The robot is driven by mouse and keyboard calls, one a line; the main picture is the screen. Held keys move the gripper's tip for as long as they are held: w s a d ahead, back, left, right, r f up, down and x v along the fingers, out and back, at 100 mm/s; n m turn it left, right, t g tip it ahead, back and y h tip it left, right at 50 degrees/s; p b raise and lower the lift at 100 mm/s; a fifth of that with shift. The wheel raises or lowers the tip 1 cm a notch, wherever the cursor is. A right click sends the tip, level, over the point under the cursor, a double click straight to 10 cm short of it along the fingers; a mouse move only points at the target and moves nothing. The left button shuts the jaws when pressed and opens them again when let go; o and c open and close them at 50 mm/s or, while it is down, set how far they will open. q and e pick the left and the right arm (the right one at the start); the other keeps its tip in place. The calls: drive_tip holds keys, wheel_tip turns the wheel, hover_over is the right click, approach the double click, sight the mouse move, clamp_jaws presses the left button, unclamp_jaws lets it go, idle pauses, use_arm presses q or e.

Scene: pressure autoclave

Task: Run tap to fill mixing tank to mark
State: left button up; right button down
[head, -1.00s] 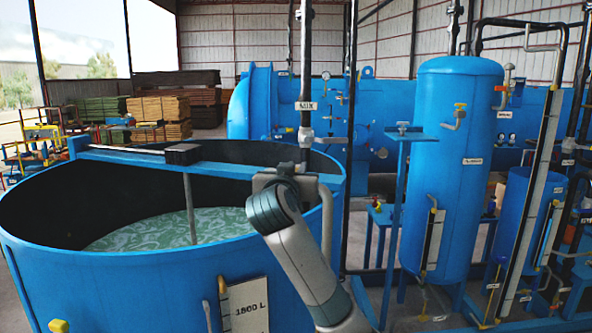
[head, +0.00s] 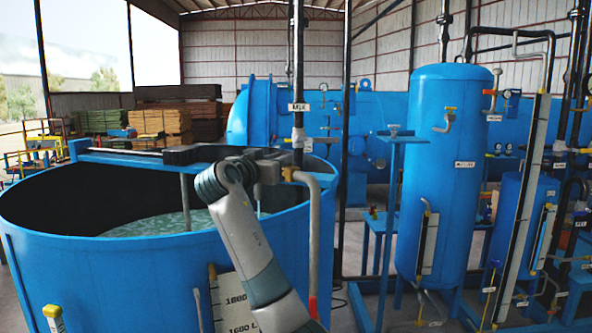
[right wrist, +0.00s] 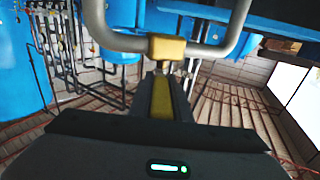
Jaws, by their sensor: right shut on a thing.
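The mixing tank (head: 120,262) is a big open blue tub at left in the head view, with pale green liquid (head: 165,224) inside. A white plate (head: 232,300) on its front reads 1800 and 1600 L. A grey bent pipe (head: 314,225) comes over the tank's right rim, below a vertical pipe labelled M1X (head: 298,107). My right gripper (head: 276,170) is at the top of this bent pipe. In the right wrist view it is shut on a yellow piece (right wrist: 166,48) at the grey pipe (right wrist: 125,42). My arm hides part of the tank wall. No running water is discernible. My left gripper is out of view.
A blue beam (head: 130,158) spans the tank's top. A tall blue vessel (head: 445,200) and a smaller one (head: 525,220) stand at right with pipes and gauges. A blue stand (head: 395,190) is between. Timber stacks (head: 160,122) lie behind.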

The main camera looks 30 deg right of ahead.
drive_tip(key=shift+w+a+m+g+h+b, duration=0.1)
drive_tip(key=shift+w+m+g+h+b, duration=0.15)
drive_tip(key=shift+m+g+b, duration=0.2)
drive_tip(key=shift+r+g, duration=0.1)
drive_tip(key=shift+g, duration=0.25)
drive_tip(key=c, duration=1.6)
unclamp_jaws()
drive_tip(key=shift+c, duration=0.2)
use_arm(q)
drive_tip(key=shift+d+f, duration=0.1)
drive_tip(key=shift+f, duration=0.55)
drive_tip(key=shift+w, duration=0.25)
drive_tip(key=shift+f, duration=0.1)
use_arm(e)
drive_tip(key=shift+s+a, duration=0.1)
drive_tip(key=shift+a, duration=0.05)
